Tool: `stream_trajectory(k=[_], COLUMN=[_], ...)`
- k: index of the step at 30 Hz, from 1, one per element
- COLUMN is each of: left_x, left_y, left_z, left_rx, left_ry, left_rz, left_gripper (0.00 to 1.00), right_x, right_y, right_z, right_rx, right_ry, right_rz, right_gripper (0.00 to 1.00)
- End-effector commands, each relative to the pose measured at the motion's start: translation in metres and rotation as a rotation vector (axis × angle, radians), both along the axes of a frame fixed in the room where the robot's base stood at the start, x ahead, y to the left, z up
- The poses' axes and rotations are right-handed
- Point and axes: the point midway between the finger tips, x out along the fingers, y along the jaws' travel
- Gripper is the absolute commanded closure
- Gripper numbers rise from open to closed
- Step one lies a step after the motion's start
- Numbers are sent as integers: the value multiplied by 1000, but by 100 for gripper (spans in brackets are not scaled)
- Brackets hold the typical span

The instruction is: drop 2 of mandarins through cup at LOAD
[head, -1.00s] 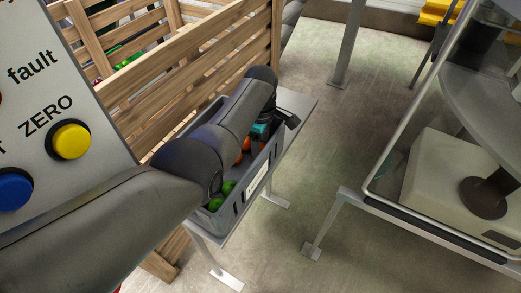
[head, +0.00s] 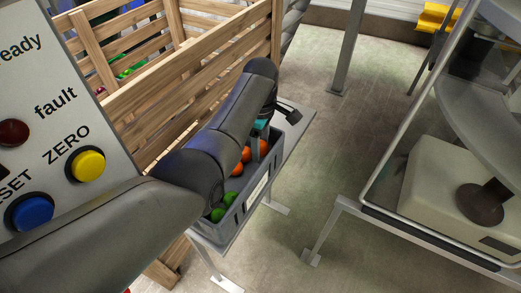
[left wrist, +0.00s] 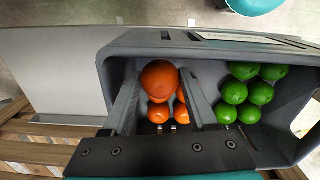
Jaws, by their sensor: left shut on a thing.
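My left gripper (left wrist: 160,82) is shut on an orange mandarin (left wrist: 159,76), held between its two fingers in the left wrist view. Several more mandarins lie below the held one in the left part of a grey bin (left wrist: 228,45). In the head view the bin (head: 237,220) sits on a metal stand, and my left arm reaches over it, partly hiding it. Orange mandarins show beside the gripper (head: 255,146); which one is held is hard to tell there. The cup at LOAD is not recognisable. My right gripper is not in view.
Green fruits (left wrist: 235,93) fill the bin's other part. A wooden slatted crate (head: 190,62) stands behind the bin. A control panel with a yellow button (head: 87,165) is at left. A glass-sided machine (head: 430,160) stands at right, with open floor between (head: 310,160).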

Motion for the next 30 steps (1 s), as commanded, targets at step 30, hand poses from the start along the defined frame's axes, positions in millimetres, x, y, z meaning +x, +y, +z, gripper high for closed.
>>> stream_trajectory(k=[30], left_x=[2], left_y=[13], left_z=[43], left_rx=[3], left_ry=[-1], left_rz=[32], left_gripper=[96], right_x=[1], right_y=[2], right_z=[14], right_rx=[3], right_ry=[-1], right_rz=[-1], right_gripper=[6])
